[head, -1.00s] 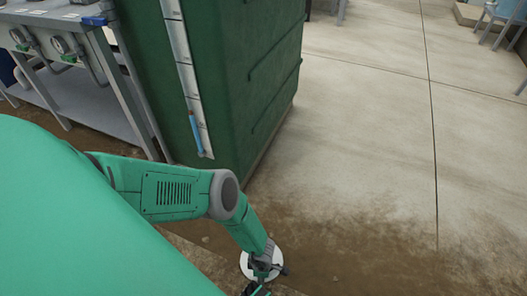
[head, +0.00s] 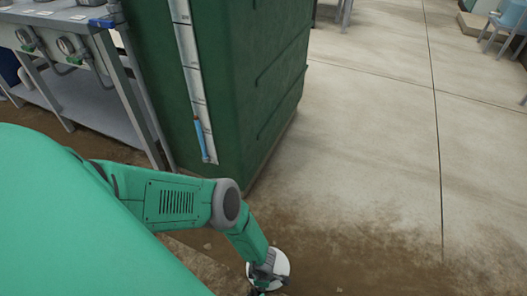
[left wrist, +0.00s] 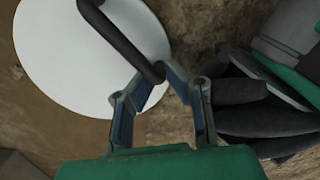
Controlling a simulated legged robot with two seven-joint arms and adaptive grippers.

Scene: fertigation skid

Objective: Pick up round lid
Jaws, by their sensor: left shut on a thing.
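The round lid is a white disc (left wrist: 85,50) with a dark bar handle (left wrist: 122,40). In the left wrist view it fills the upper left, and the handle runs down into my gripper. My left gripper (left wrist: 165,75) is shut on the handle's lower end. In the head view the lid (head: 281,262) shows at the bottom centre, partly hidden behind my left gripper (head: 262,284). Whether the lid touches the ground cannot be told. My right gripper is not in the head view.
A tall green tank (head: 255,70) with a white level scale (head: 190,60) stands beyond my left arm. A grey metal bench (head: 85,100) with gauges is at the upper left. Brown dirt lies around the lid. Open concrete floor (head: 380,120) extends to the right.

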